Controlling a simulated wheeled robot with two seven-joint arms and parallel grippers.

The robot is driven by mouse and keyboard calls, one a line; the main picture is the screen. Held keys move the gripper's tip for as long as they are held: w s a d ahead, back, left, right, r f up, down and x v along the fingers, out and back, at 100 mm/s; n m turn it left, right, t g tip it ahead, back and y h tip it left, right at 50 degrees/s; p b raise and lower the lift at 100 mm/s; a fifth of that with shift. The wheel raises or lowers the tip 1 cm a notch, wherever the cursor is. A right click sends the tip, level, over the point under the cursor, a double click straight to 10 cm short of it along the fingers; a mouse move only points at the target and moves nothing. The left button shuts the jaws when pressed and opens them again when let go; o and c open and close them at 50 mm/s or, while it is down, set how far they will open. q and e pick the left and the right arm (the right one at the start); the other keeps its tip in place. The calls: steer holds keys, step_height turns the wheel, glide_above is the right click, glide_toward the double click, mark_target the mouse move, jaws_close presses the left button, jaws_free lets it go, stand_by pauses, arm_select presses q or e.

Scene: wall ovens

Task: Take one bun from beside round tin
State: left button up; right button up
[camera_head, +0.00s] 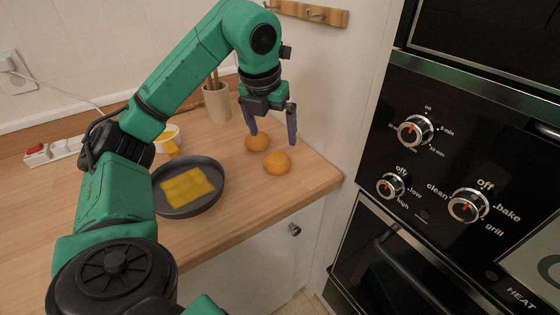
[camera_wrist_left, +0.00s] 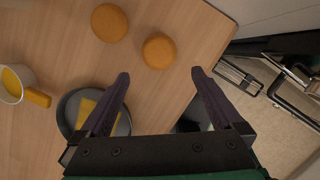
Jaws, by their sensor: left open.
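Two round orange buns lie apart on the wooden counter. In the head view the far bun (camera_head: 257,142) is close to one finger of my left gripper (camera_head: 272,128), and the near bun (camera_head: 277,163) sits in front of it. My left gripper is open, pointing down above the counter, with nothing between its fingers. In the left wrist view the two buns (camera_wrist_left: 109,22) (camera_wrist_left: 159,51) lie ahead of the open fingers (camera_wrist_left: 158,88). A round dark tin (camera_head: 200,205) with a yellow square slab (camera_head: 187,187) in it stands left of the buns. My right gripper is not in view.
A white cup with a yellow handle (camera_head: 172,147) stands behind the tin. A utensil holder (camera_head: 217,101) stands near the wall. The counter ends just right of the buns, with the black oven (camera_head: 440,180) beyond. A power strip (camera_head: 55,151) lies at the left.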

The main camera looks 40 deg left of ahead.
mark_target(276, 157)
arm_select(q)
step_height(276, 157, down, 4)
steer(key=shift+r, duration=0.1)
steer(key=f, duration=0.1)
steer(key=w+f, duration=0.1)
steer(key=a+f, duration=0.1)
steer(key=shift+w, duration=0.3)
steer(key=x, duration=0.2)
steer(key=shift+w+f+p, duration=0.1)
steer(key=shift+f+p, duration=0.2)
steer(key=shift+f, duration=0.1)
steer(key=shift+d+f, duration=0.1)
steer(key=shift+f, duration=0.3)
steer(key=shift+w+f, duration=0.15)
steer(key=shift+f, duration=0.05)
steer(key=shift+c, duration=1.2)
steer(key=c, duration=0.8)
steer(key=shift+c, duration=0.3)
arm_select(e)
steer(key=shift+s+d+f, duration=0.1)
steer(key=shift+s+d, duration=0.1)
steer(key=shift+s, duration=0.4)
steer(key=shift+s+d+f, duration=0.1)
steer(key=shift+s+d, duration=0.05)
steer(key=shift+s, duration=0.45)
arm_select(q)
steer(key=shift+r, duration=0.15)
